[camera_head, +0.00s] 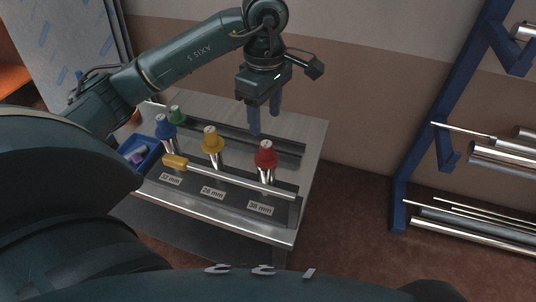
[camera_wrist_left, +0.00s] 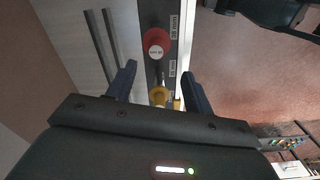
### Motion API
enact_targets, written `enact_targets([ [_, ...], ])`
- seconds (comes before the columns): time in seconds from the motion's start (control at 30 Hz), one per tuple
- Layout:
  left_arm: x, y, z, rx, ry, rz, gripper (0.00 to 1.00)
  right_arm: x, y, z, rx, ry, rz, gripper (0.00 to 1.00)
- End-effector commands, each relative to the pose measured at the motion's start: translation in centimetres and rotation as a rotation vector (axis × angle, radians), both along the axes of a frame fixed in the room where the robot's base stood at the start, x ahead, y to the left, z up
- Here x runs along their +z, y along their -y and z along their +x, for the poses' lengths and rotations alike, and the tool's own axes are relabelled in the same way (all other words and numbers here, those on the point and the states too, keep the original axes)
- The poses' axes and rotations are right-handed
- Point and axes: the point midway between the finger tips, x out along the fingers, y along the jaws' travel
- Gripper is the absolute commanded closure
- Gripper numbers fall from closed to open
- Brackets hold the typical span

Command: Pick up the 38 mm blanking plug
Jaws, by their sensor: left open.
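The red plug (camera_head: 265,154) stands upright at the right end of the rack, behind the label that reads 38 mm (camera_head: 260,209). My left gripper (camera_head: 264,121) is open and empty, fingers pointing down, above the table behind the red and yellow plugs. In the left wrist view the yellow plug (camera_wrist_left: 159,96) shows between the fingers, and the red cap lies beyond the fingertips. My right gripper is not in view.
The yellow plug (camera_head: 212,139), blue plug (camera_head: 165,129) and green plug (camera_head: 177,113) stand left of the red one. A blue bin (camera_head: 150,151) sits at the table's left. A blue rack (camera_head: 440,120) holds metal tubes at right.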

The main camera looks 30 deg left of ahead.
Motion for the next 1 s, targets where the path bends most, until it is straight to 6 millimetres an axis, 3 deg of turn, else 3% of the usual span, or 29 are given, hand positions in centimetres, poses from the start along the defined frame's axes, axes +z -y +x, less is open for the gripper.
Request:
enact_targets([
  [0.2, -4.0, 0.1, 0.0, 0.000, -0.004, -0.004, 0.48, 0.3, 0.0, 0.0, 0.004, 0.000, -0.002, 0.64],
  [0.47, -5.9, 0.0, 0.1, 0.000, -0.003, -0.005, 0.48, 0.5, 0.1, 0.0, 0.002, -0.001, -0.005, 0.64],
  [0.7, -9.5, -0.1, 0.5, 0.001, -0.004, -0.006, 0.48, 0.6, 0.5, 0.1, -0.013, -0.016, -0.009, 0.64],
  [1.0, -10.5, -0.1, 0.6, -0.001, 0.000, -0.006, 0.48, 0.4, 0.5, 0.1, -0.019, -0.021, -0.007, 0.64],
])
